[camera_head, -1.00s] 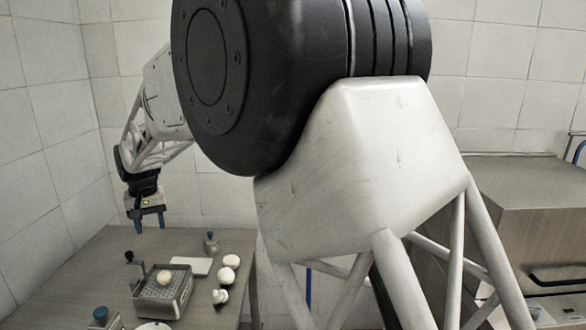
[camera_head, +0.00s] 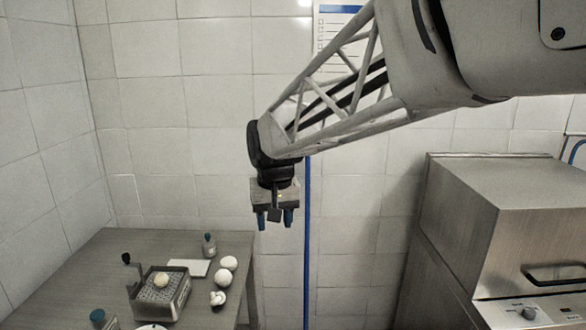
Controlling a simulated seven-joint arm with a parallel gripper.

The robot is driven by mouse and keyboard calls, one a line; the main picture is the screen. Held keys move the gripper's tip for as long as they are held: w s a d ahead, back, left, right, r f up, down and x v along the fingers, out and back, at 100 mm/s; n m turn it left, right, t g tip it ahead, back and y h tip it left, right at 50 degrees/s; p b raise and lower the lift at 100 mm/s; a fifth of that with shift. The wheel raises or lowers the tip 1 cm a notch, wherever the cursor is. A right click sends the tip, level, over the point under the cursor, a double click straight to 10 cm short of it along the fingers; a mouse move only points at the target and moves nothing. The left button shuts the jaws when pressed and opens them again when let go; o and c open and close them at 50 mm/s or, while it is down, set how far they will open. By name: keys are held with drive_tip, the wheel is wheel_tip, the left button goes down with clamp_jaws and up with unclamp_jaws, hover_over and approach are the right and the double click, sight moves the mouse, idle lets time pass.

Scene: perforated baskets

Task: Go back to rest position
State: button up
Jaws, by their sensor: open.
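My gripper (camera_head: 275,219) hangs pointing down in front of the tiled wall, to the right of the table and above its level. Its two blue fingers are apart with nothing between them. My lattice arm link reaches in from the upper right. The perforated metal basket (camera_head: 176,309) stands on the table at lower left, with a pale round item (camera_head: 161,280) on it. My gripper is apart from the basket and everything on the table.
The metal table (camera_head: 85,277) also bears several white items (camera_head: 225,277), a white board (camera_head: 187,268), a bottle (camera_head: 209,246) and a blue-capped bottle (camera_head: 97,316). A blue pole (camera_head: 307,240) stands right of the gripper. A steel machine (camera_head: 500,230) fills the right side.

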drive_tip(key=s+d+f+m, duration=0.1)
drive_tip(key=s+d+f, duration=0.2)
drive_tip(key=s+d, duration=0.8)
drive_tip(key=s+d+f+m+t, duration=0.1)
drive_tip(key=s+d+f, duration=0.3)
drive_tip(key=s+d, duration=0.7)
drive_tip(key=s+m, duration=0.1)
drive_tip(key=s, duration=0.3)
drive_tip(key=shift+d+h, duration=0.3)
